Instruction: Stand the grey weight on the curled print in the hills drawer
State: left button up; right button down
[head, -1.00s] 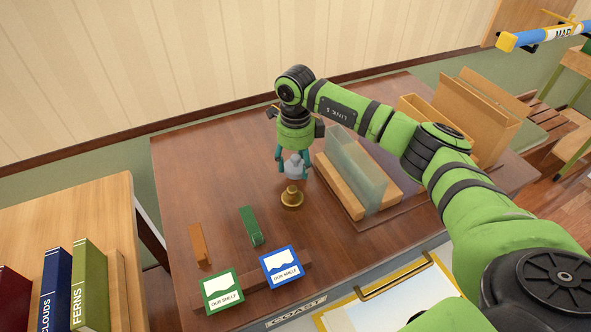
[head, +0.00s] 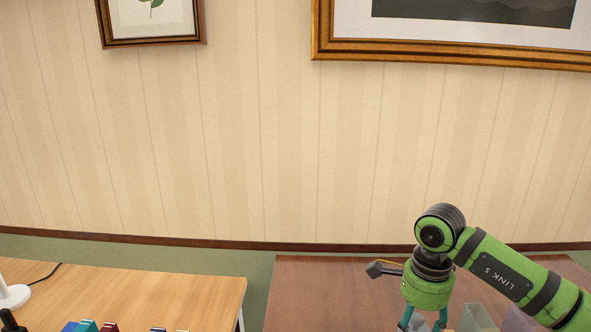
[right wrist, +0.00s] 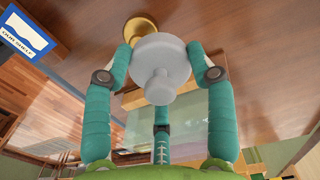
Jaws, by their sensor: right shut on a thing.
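My right gripper (right wrist: 160,62) is shut on the grey weight (right wrist: 158,88), a round pale-grey piece with a narrower knob, gripped between the teal fingers. In the head view my right gripper (head: 424,325) is at the bottom edge, over the brown desk (head: 330,290), with its fingertips cut off. A round brass piece (right wrist: 138,27) shows just beyond the weight in the right wrist view; I cannot tell the gap between them. The curled print and the hills drawer are not seen in these views. My left gripper is not in view.
A lighter wooden table (head: 150,285) stands left of the desk, with a gap between, and several book tops along its front. A white lamp base (head: 12,296) stands at its left. A clear upright panel (head: 478,318) is right of my gripper. Framed pictures (head: 340,48) hang on the wall.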

jog(key=s+a+f+n, duration=0.1)
jog(key=s+a+n, duration=0.1)
jog(key=s+n, duration=0.4)
jog(key=s+a+f+n, duration=0.1)
jog(key=s+a+n, duration=0.2)
jog(key=n, duration=0.8)
jog(key=shift+s+n, duration=0.4)
jog(key=shift+s, duration=1)
